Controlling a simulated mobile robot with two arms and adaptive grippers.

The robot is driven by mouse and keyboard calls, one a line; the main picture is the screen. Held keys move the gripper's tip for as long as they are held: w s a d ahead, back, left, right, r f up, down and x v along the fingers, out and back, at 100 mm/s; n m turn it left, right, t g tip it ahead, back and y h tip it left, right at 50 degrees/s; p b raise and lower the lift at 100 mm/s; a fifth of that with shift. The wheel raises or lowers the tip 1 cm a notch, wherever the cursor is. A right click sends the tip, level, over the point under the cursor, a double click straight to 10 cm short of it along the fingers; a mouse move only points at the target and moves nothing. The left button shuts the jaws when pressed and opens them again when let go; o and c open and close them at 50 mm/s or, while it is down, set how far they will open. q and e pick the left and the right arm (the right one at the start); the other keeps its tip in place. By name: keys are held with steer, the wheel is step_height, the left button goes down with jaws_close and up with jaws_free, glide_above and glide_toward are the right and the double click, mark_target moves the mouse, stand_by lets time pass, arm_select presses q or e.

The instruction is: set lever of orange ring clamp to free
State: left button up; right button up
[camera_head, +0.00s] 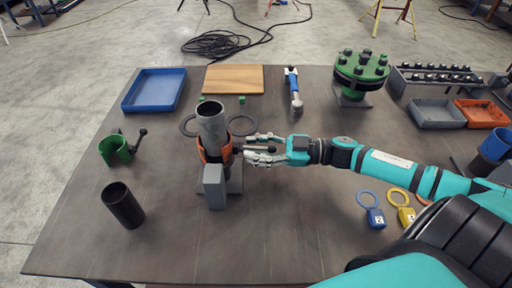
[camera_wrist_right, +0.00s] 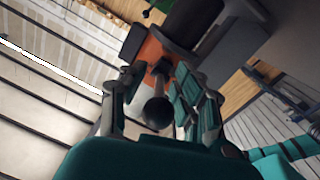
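The orange ring clamp (camera_head: 202,152) is around the upright grey pipe (camera_head: 212,122), which stands on a stand on the table. Its lever sticks out to the right and ends in a dark ball knob (camera_wrist_right: 157,112). In the wrist view the orange clamp (camera_wrist_right: 152,50) shows beyond the knob. My right gripper (camera_head: 264,150) reaches in from the right at the lever. Its fingers (camera_wrist_right: 158,105) are apart, one on each side of the lever and knob, with gaps visible. My left gripper is not in view.
A grey block (camera_head: 214,186) stands just in front of the pipe. A green clamp (camera_head: 115,150) with a lever and a black tube (camera_head: 123,205) are at left. A blue tray (camera_head: 155,90), wooden board (camera_head: 233,79) and green flange (camera_head: 360,72) lie farther back. The front middle is clear.

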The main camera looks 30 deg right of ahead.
jaws_close()
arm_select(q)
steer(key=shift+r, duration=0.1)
arm_select(e)
steer(key=shift+r, duration=0.1)
stand_by(0.3)
